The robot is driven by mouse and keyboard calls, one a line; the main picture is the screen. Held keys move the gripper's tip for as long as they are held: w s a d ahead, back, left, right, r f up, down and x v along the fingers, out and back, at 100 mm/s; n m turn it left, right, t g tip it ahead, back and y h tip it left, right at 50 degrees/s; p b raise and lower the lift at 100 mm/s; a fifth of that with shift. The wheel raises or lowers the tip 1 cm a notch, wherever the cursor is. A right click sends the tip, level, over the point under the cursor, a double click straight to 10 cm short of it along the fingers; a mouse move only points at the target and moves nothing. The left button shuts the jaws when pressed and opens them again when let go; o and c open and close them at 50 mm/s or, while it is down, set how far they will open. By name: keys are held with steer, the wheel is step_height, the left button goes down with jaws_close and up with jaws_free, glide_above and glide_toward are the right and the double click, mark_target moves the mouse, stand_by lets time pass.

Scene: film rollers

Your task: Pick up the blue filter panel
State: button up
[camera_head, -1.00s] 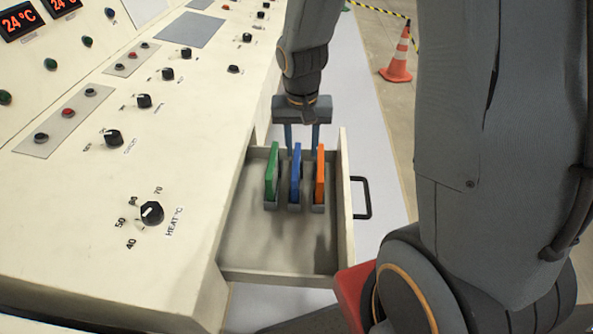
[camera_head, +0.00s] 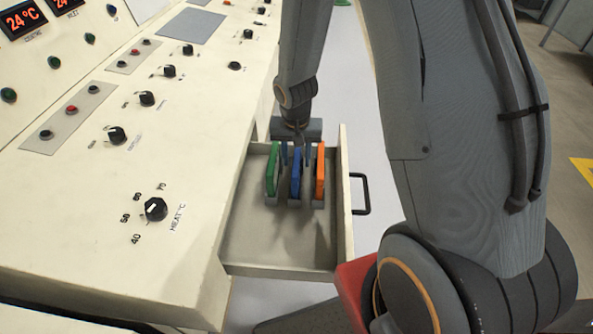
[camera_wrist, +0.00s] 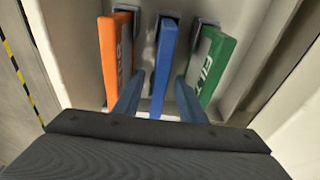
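The blue filter panel (camera_head: 296,172) stands upright in a slot holder in the open drawer, between the green panel (camera_head: 272,169) and the orange panel (camera_head: 320,171). In the wrist view the blue panel (camera_wrist: 164,66) lies between my two fingers, with the orange panel (camera_wrist: 110,60) on the left and the green panel (camera_wrist: 212,66) on the right. My gripper (camera_wrist: 157,98) is open, its fingers on either side of the blue panel's near end, with gaps showing. In the head view my gripper (camera_head: 296,155) is low behind the panels, its fingertips partly hidden.
The open drawer (camera_head: 280,250) has bare floor in front of the panels and a black handle (camera_head: 362,195) on its right side. The control console (camera_head: 90,215) with knobs borders it on the left.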

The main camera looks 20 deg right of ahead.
jaws_close()
stand_by(0.5)
